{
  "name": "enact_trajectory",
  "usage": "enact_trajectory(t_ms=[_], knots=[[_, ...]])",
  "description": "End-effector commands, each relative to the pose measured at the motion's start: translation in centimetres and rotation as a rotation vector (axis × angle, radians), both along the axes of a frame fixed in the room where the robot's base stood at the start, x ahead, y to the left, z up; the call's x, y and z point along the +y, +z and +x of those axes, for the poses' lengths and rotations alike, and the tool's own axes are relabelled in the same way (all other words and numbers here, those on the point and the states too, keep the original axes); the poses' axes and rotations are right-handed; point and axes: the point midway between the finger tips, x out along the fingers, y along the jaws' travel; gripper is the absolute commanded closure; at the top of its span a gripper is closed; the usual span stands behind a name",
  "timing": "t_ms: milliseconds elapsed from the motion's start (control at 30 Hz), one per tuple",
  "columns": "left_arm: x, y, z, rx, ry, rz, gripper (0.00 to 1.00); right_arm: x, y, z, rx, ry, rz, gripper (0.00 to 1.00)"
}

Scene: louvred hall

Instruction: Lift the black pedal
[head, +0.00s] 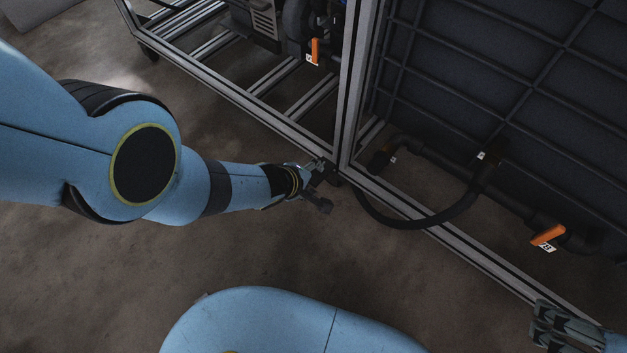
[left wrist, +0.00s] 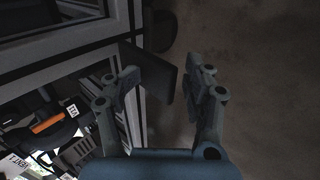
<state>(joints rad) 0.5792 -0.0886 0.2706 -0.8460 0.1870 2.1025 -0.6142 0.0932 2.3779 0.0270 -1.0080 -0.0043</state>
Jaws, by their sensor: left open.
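A flat dark plate, which looks like the black pedal (left wrist: 150,70), shows between the fingers of my left gripper (left wrist: 163,75) in the left wrist view. The gripper is open, with a finger on each side of the plate; I cannot tell whether either one touches it. In the head view my left gripper (head: 322,172) is at the foot of the metal corner post. A dark piece (head: 317,203) just below it may be the pedal, but it is small and dim. My right gripper (head: 560,325) is at the bottom right corner, partly cut off; its opening is unclear.
A metal frame (head: 345,100) stands along the back and right. A black hose (head: 420,222) curves beside its lower rail. Orange handles show on the right (head: 548,234) and top (head: 315,50). Bare floor (head: 300,255) is clear in front.

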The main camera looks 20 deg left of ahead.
Motion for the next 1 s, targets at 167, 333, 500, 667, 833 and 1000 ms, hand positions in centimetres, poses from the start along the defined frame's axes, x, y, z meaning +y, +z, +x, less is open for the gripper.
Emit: enact_trajectory(t_ms=[167, 333, 500, 667, 833, 1000], knots=[[0.4, 0.5, -1.0, -0.001, 0.002, -0.002, 0.49, 0.0, 1.0, 0.3, -0.011, 0.000, 0.000, 0.60], [1.1, 1.1, -3.0, -0.003, 0.000, -0.001, 0.49, 0.0, 2.5, 0.7, -0.027, 0.000, 0.000, 0.60], [1.9, 1.5, -5.0, -0.003, 0.001, -0.001, 0.49, 0.0, 3.8, 1.0, -0.040, 0.000, 0.000, 0.60], [2.3, 1.6, -6.2, -0.004, 0.001, -0.002, 0.49, 0.0, 4.3, 1.1, -0.045, 0.000, 0.000, 0.60], [2.3, 1.4, -6.4, -0.002, 0.000, -0.001, 0.49, 0.0, 4.2, 1.1, -0.044, 0.000, 0.000, 0.60], [2.3, 1.4, -6.4, -0.002, 0.000, -0.001, 0.49, 0.0, 4.2, 1.1, -0.044, 0.000, 0.000, 0.60]])
